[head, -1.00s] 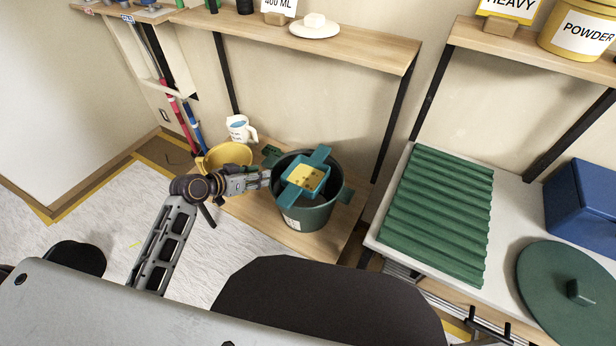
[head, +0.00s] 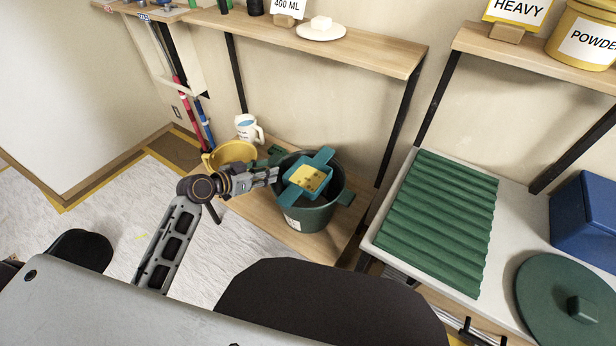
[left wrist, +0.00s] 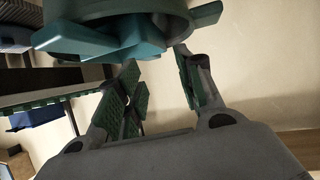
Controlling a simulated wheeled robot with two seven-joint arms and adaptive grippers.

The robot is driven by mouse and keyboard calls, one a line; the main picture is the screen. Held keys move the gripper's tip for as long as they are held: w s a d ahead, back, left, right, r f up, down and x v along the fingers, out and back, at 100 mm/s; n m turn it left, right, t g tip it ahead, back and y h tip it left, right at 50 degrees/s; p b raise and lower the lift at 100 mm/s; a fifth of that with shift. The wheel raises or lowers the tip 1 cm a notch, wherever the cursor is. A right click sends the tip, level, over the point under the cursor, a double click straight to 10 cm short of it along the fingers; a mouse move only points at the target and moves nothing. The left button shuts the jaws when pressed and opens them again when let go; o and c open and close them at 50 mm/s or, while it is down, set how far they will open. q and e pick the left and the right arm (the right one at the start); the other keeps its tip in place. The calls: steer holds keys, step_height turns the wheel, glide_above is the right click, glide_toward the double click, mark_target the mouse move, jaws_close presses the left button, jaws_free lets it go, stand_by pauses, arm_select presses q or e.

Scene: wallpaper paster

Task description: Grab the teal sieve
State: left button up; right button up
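The teal sieve (head: 308,178) rests across the top of a dark green bucket (head: 309,217), with yellow material inside it and its flat handles reaching over the rim. My left gripper (head: 276,176) is at the left side of the bucket, close to the sieve's left edge. In the left wrist view the left gripper (left wrist: 158,62) has its green-padded fingers apart, with nothing seen between them. The teal sieve (left wrist: 98,42) fills the upper left of that view, just beyond the fingertips. I see no clear contact. My right gripper is not in view.
A yellow bucket (head: 232,155) and a white jug (head: 248,130) stand left of the green bucket on a low wooden shelf (head: 262,213). A wooden shelf (head: 370,47) hangs above. A green corrugated sheet (head: 438,225) lies on the table at right.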

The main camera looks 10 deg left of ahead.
arm_select(q)
steer(key=shift+m, duration=0.4)
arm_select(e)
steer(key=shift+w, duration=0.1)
arm_select(q)
steer(key=shift+w, duration=0.1)
steer(key=x, duration=0.8)
steer(key=shift+b, duration=0.4)
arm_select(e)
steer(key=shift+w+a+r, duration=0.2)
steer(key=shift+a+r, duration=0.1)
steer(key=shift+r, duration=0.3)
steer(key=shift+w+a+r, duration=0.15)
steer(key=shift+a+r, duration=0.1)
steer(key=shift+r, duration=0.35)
arm_select(q)
steer(key=shift+w, duration=0.1)
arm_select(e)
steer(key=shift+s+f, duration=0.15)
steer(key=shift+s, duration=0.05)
arm_select(q)
steer(key=shift+w+f, duration=0.1)
